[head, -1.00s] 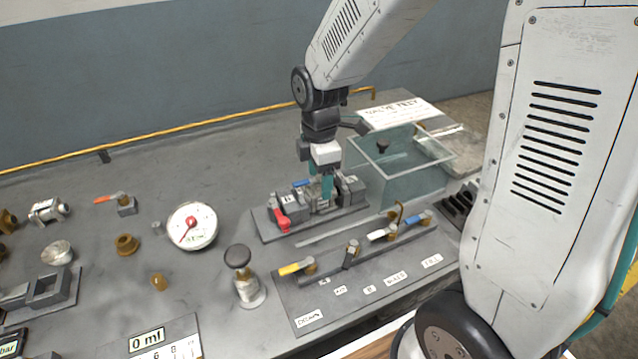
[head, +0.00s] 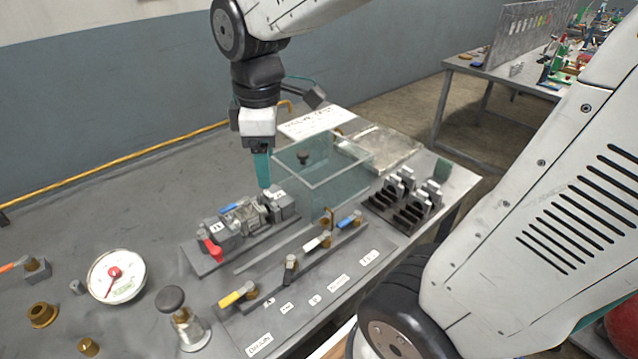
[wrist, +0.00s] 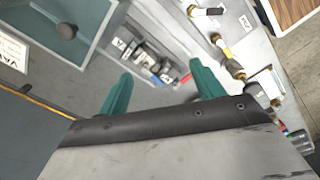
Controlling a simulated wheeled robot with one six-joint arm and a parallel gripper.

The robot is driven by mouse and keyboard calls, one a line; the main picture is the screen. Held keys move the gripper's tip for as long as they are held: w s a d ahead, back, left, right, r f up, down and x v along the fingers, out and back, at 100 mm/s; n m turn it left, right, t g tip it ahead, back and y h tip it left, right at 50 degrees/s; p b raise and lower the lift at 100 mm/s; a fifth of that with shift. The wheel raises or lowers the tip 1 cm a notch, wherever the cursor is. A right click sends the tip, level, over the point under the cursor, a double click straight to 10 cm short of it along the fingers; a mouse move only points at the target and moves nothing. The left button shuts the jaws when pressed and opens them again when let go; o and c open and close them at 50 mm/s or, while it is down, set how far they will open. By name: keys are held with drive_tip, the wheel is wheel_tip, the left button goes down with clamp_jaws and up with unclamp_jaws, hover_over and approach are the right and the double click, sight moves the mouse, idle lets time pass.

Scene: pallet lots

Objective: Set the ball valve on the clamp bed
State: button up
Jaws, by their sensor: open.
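The clamp bed (head: 188,258) is a grey plate with dark blocks, a red lever and small labels, on the bench left of the glass tank. A metallic valve body (head: 245,214) with a blue handle (head: 230,208) sits between the blocks; it looks like the ball valve. How fully it is seated I cannot tell. My gripper (head: 264,184) is above the far end of the bed, pointing down, apart from the valve. In the wrist view its teal fingers are spread with nothing between them (wrist: 160,70), and the bed (wrist: 148,58) shows beyond them.
The glass tank (head: 325,175) with a black knob stands close behind the bed. A manifold with yellow, white and blue handles (head: 290,265) runs in front. A gauge (head: 116,277), a black-knobbed plunger (head: 185,320) and an orange-handled valve (head: 32,268) lie left. Dark slotted racks (head: 402,200) stand right.

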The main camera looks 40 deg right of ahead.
drive_tip(key=s+d+r+m, duration=0.1)
drive_tip(key=s+m, duration=0.9)
drive_tip(key=s, duration=0.4)
drive_tip(key=shift+d+m+t, duration=0.2)
drive_tip(key=shift+m+t, duration=0.1)
drive_tip(key=shift+m, duration=0.1)
